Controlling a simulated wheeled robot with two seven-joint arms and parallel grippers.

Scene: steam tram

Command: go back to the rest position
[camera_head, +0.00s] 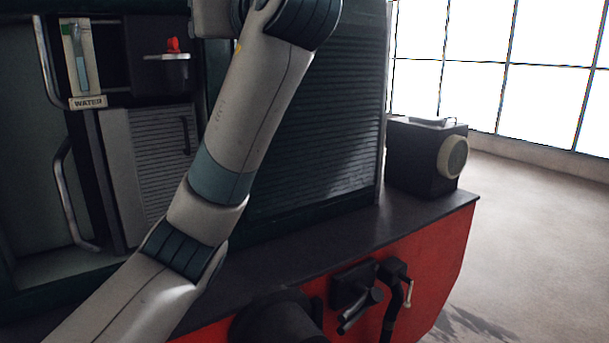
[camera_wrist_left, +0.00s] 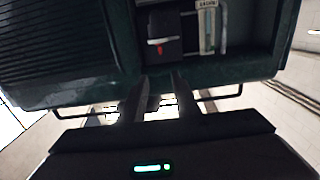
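My left arm (camera_head: 235,130) enters the head view at the lower left and rises across the middle to the top edge; its gripper is beyond that edge. In the left wrist view my left gripper (camera_wrist_left: 157,98) shows two dark fingers standing apart with nothing between them. Beyond the fingers is the tram's dark green front, seen upside down, with an open recess. My right gripper is in neither view.
The tram's recess holds a gauge marked WATER (camera_head: 82,65), a small red-topped part (camera_head: 173,46) and a slatted grey panel (camera_head: 160,165). A black headlamp box (camera_head: 418,158) stands on the dark ledge, above a red beam (camera_head: 445,260). Open floor (camera_head: 540,220) lies right.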

